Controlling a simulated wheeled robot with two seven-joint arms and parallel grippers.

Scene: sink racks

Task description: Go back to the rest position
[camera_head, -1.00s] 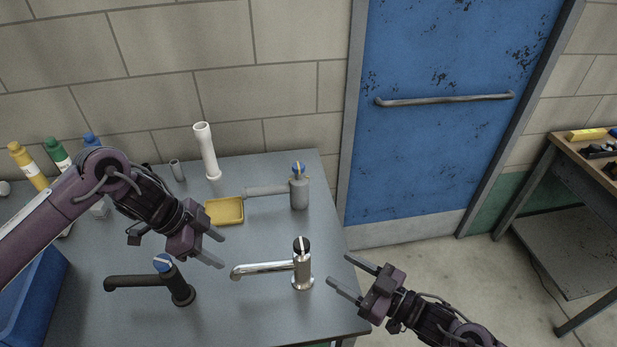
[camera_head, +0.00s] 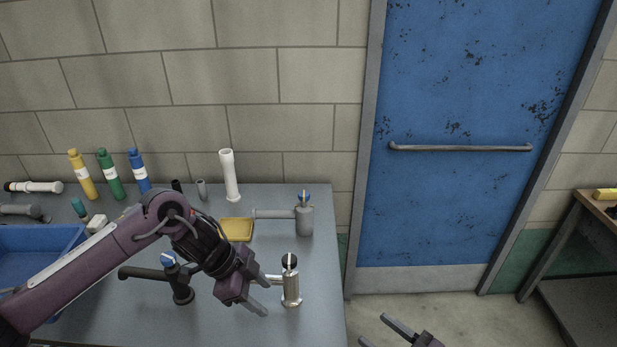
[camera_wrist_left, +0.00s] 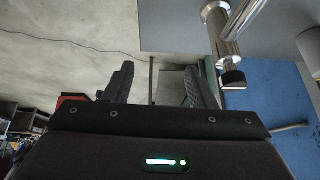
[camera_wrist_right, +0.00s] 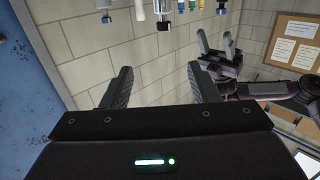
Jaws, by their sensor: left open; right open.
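My left gripper (camera_head: 266,297) is open and empty, with its fingers in front of the chrome faucet (camera_head: 291,290) in the head view. It hides part of that faucet's spout; whether they touch is unclear. Its spread fingers show in the left wrist view (camera_wrist_left: 160,78). My right gripper (camera_head: 373,331) is open and empty, low in the head view beyond the counter's right edge, mostly cut off by the frame. Its spread fingers show in the right wrist view (camera_wrist_right: 160,78), with nothing between them.
The grey counter (camera_head: 318,270) bears a black faucet (camera_head: 181,288), a grey faucet (camera_head: 304,218), a yellow dish (camera_head: 238,229), a white tube (camera_head: 230,176), several bottles (camera_head: 109,174) and a blue bin (camera_head: 60,240). A blue door (camera_head: 460,210) and workbench (camera_head: 590,215) stand right. Floor before the door is clear.

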